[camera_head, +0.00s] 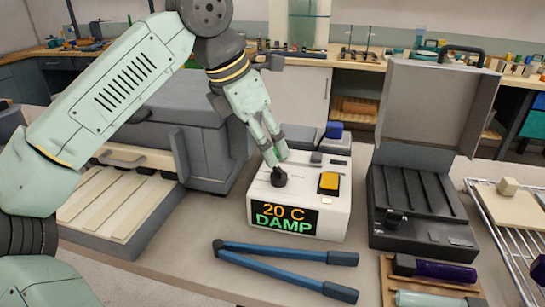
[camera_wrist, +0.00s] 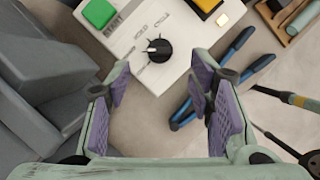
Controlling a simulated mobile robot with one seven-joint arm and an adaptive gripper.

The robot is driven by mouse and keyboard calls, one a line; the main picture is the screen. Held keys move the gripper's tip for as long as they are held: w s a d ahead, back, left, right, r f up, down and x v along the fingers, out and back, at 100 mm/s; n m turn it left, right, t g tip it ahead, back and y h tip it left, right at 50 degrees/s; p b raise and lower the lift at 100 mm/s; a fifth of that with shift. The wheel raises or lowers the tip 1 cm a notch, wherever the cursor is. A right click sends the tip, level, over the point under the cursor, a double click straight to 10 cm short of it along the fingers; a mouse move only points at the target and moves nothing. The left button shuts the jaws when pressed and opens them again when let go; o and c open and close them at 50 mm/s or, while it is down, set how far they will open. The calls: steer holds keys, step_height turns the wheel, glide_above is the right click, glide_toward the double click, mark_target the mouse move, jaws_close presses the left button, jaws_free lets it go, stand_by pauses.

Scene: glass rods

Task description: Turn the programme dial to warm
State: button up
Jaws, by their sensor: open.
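The programme dial (camera_head: 279,179) is a round black knob on top of a white box (camera_head: 338,218). The box's front display (camera_head: 284,214) reads "20 C DAMP". In the wrist view the dial (camera_wrist: 157,50) has a white mark pointing left, with small labels around it too blurred to read surely. My gripper (camera_head: 276,160) is over the box, just above and behind the dial in the head view. In the wrist view its two purple-padded fingers (camera_wrist: 160,85) are spread apart and empty, and the dial lies beyond the gap, not between the pads.
The box also has a yellow button (camera_head: 329,182) and a green button (camera_wrist: 98,13). Blue-handled pliers-like tool (camera_head: 285,262) lies in front. A black open-lidded case (camera_head: 420,205) stands right, a grey machine (camera_head: 190,115) left. Some bench in front is clear.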

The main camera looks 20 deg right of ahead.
steer(key=v, duration=0.6)
